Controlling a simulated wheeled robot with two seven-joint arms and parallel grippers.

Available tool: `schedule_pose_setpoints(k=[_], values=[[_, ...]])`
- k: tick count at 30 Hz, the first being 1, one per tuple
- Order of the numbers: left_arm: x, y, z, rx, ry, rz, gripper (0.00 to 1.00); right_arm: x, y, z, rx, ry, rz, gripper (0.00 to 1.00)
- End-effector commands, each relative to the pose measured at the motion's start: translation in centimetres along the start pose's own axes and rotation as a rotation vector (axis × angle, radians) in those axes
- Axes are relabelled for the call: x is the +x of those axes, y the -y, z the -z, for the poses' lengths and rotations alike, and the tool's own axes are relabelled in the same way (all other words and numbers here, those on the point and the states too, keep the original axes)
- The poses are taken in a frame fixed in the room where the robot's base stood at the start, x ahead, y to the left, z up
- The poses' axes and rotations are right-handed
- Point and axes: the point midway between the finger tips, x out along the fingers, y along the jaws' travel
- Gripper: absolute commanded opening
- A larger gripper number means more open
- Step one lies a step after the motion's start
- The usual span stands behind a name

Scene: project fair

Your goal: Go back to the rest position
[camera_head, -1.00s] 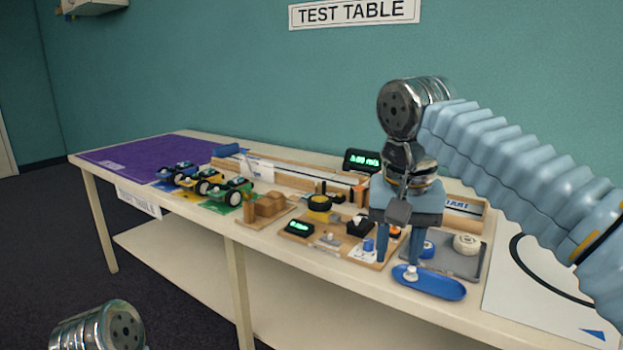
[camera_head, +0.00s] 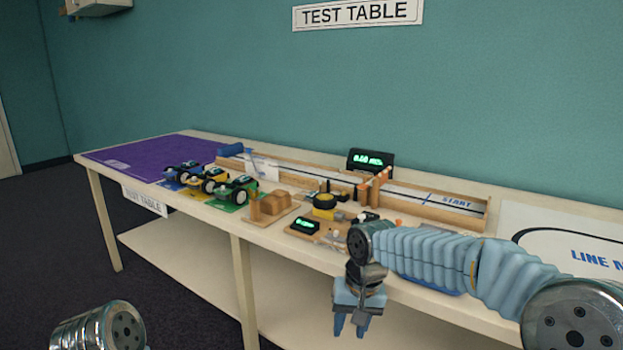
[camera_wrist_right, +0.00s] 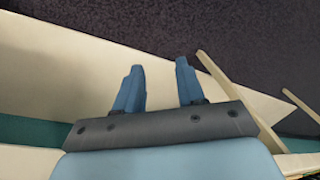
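My right gripper (camera_head: 350,325) hangs pointing down in front of the table's front edge, below the level of the tabletop. In the right wrist view its two blue fingers (camera_wrist_right: 158,85) stand apart with nothing between them, so it is open and empty. My right arm reaches in from the right and hides part of the table's front right area. At the lower left of the head view only a metal joint of my left arm shows; the left gripper itself is out of view.
The test table (camera_head: 215,230) bears three small cars (camera_head: 238,190), a purple mat (camera_head: 150,153), a wooden track (camera_head: 440,205) and a green-lit display (camera_head: 371,160). A lower shelf (camera_head: 190,255) runs beneath. Dark floor (camera_head: 60,235) lies free in front at the left.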

Motion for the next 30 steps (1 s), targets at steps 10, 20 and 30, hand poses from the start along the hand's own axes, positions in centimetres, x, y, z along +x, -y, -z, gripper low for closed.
schedule_pose_setpoints(k=[10,20,30], values=[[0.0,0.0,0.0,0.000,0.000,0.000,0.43,26.6,-4.2,-10.5,0.038,0.062,0.221,0.39],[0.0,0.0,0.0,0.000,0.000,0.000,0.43,33.5,-7.7,-22.6,0.148,0.014,0.233,0.39],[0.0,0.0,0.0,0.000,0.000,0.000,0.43,33.6,-7.8,-23.0,0.151,0.005,0.229,0.39]])
